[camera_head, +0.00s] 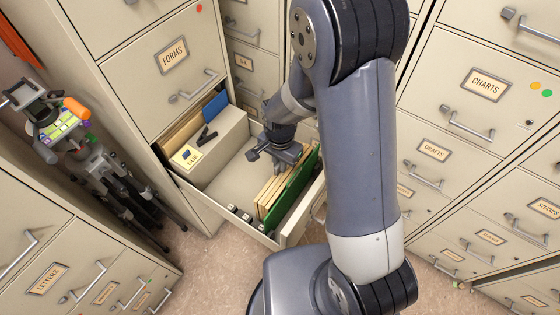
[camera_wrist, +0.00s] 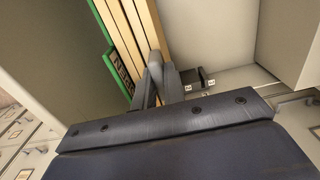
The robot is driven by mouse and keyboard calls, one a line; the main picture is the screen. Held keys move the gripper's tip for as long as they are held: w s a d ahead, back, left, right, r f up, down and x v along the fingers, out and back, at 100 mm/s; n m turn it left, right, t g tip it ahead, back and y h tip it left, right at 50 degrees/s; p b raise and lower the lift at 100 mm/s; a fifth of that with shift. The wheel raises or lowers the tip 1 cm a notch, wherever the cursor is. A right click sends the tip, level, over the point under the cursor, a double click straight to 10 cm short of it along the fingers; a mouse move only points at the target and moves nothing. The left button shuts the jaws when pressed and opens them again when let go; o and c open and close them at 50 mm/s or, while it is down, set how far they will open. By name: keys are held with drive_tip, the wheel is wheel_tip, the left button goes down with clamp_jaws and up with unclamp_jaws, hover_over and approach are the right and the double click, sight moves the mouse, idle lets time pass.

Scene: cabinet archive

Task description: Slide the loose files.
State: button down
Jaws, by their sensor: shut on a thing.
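Several loose tan files (camera_head: 270,192) stand upright in the open drawer, beside a green divider (camera_head: 297,187). In the wrist view the tan files (camera_wrist: 133,22) run up to my fingers, with the green divider (camera_wrist: 117,58) and its partly hidden label to their left. My gripper (camera_head: 268,157) is low in the drawer, at the far end of the files. In the wrist view my gripper (camera_wrist: 163,80) is shut on the tan files at their near edge. The fingers hide how many files are between them.
Bare drawer floor (camera_head: 235,177) lies left of the files. Cabinets stand close around. A tripod-like stand (camera_head: 100,165) is at left.

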idle(0.4)
drive_tip(key=w+a+b, duration=0.2)
drive_tip(key=w+a, duration=1.1)
drive_tip(key=a, duration=0.4)
drive_tip(key=c, duration=1.5)
unclamp_jaws()
drive_tip(key=shift+d, duration=0.1)
wheel_tip(320, 180, up, 11)
drive_tip(key=shift+f+b, duration=0.1)
drive_tip(key=shift+b, duration=0.4)
drive_tip(key=shift+f, duration=0.1)
